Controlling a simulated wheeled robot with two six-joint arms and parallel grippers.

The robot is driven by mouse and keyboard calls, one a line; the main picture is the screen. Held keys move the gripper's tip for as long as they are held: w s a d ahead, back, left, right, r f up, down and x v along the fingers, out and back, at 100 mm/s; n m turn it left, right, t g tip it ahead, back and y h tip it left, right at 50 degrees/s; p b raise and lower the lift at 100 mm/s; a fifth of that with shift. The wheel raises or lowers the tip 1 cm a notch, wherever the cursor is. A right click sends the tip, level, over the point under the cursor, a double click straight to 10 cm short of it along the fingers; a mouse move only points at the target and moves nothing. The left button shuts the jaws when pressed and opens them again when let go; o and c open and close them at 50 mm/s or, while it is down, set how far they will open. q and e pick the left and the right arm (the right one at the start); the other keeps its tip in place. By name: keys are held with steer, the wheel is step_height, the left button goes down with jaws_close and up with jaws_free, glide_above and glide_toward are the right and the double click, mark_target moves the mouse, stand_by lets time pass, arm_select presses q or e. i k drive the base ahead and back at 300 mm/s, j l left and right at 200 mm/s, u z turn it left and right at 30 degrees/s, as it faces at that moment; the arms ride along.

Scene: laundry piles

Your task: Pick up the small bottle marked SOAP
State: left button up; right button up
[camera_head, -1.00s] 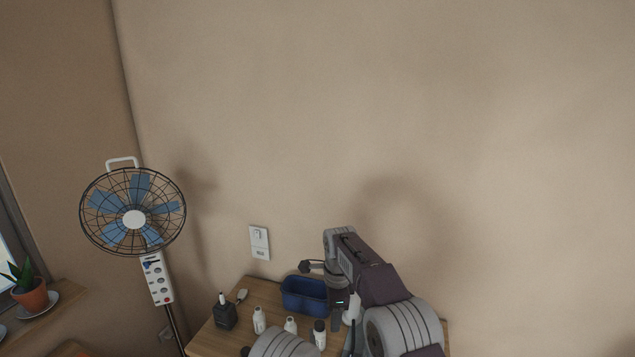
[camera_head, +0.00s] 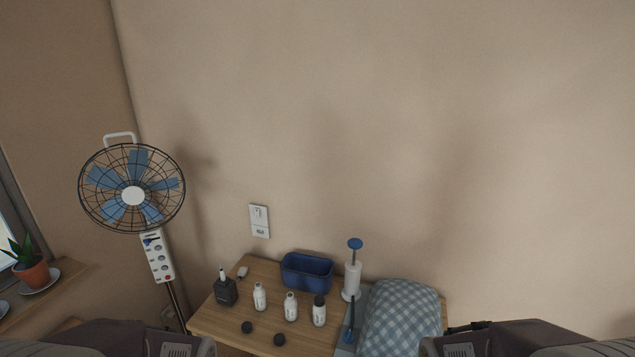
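Three small white bottles stand upright in a row on the wooden table: a left bottle (camera_head: 259,297), a middle bottle (camera_head: 291,307) and a right bottle (camera_head: 319,312). The right one has a black cap; the other two have white tops. Their labels are too small to read, so I cannot tell which one says SOAP. My arms show only as links at the bottom left and bottom right edges, away from the bottles. I cannot make out either gripper.
On the table (camera_head: 222,318) are a dark squat bottle (camera_head: 226,292), a blue bin (camera_head: 307,275), a white pump dispenser (camera_head: 352,280), two black caps (camera_head: 247,327) and a checked cushion (camera_head: 400,315). A fan (camera_head: 133,195) stands left of the table.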

mark_target(319, 314)
steer(key=i+j+z, duration=0.2)
steer(key=j+z, duration=0.25)
steer(key=i+j+z, duration=0.1)
steer(key=j+z, duration=1.2)
steer(key=j, duration=0.15)
